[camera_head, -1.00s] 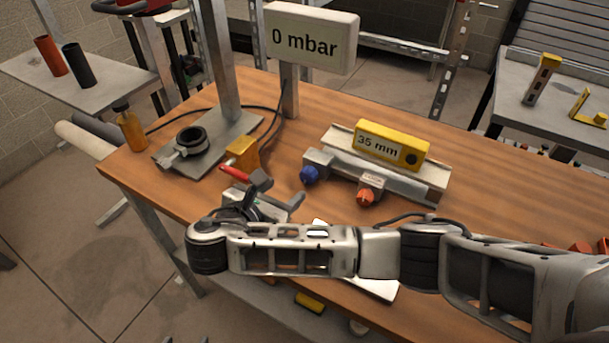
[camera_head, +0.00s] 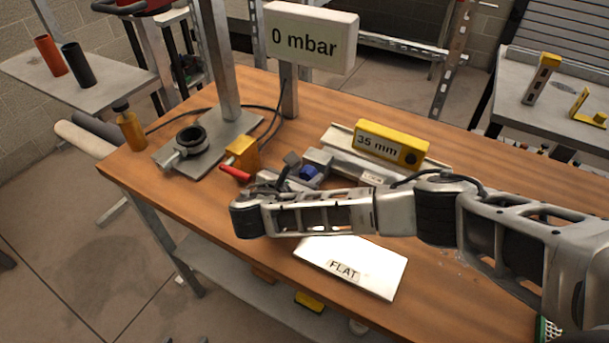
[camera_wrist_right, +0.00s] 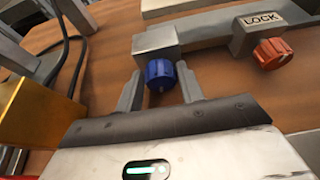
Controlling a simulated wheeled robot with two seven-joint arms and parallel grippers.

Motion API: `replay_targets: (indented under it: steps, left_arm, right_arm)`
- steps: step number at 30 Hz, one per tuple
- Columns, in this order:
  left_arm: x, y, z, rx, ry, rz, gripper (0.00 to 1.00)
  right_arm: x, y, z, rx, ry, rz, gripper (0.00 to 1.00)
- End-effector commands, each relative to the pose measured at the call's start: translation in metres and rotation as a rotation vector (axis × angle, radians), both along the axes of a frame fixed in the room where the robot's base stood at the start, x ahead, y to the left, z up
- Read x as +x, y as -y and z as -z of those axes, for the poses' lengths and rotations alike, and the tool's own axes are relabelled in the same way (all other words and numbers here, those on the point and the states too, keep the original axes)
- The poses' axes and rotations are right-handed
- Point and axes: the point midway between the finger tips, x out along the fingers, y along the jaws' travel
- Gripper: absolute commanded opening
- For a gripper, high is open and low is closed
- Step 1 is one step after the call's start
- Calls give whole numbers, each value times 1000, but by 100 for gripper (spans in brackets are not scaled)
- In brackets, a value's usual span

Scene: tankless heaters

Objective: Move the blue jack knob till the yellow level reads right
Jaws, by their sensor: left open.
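The blue knob (camera_head: 309,173) is on the left end of the grey jack on the wooden bench. It also shows in the right wrist view (camera_wrist_right: 160,75). My right gripper (camera_wrist_right: 162,84) is at the knob, one finger on each side. Narrow gaps show between the fingers and the knob, so it looks open around it. The yellow level (camera_head: 391,144) lies on the rail above the jack and reads 35 mm. An orange-red knob (camera_wrist_right: 272,53) beside a LOCK label is to the right of the blue one. My left gripper is not in view.
A yellow block (camera_head: 242,152) with a red handle (camera_head: 235,174) is close left of my right gripper. A white plate marked FLAT (camera_head: 352,266) lies in front of the jack. A 0 mbar display (camera_head: 309,38) stands behind. The bench right of the rail is clear.

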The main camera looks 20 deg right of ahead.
Motion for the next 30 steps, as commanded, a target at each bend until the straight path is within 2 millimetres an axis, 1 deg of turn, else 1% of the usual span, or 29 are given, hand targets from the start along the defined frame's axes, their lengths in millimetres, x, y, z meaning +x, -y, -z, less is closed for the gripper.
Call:
replay_targets:
  steps: [1, 2, 3, 8, 15, 18, 21, 28, 29, 30]
  left_arm:
    - [0, 0, 0, 0, 0, 0, 53]
    - [0, 0, 0, 1, 0, -1, 53]
    - [0, 0, 0, 1, 0, -1, 53]
    - [0, 0, 0, 1, -1, -1, 53]
    - [0, 0, 0, 1, -1, -1, 53]
    - [0, 0, 0, 0, -1, 0, 53]
    - [0, 0, 0, 0, -2, 0, 53]
    - [0, 0, 0, 0, -2, 1, 53]
    - [0, 0, 0, 0, -2, 1, 53]
    - [0, 0, 0, 0, -2, 1, 53]
  right_arm:
    - [0, 0, 0, 0, 0, 0, 23]
    - [0, 0, 0, 0, 0, 0, 14]
    - [0, 0, 0, 0, 0, 0, 9]
    - [-1, 1, 1, 25, 21, 1, 9]
    - [-5, 3, 3, 266, 261, 2, 9]
    - [-4, 4, 2, 331, 329, 2, 9]
    - [-4, 3, 2, 353, 354, 1, 9]
    - [-4, 3, 1, 351, 353, 0, 9]
    - [-4, 3, 2, 351, 353, 0, 40]
    - [-4, 3, 2, 351, 352, 0, 51]
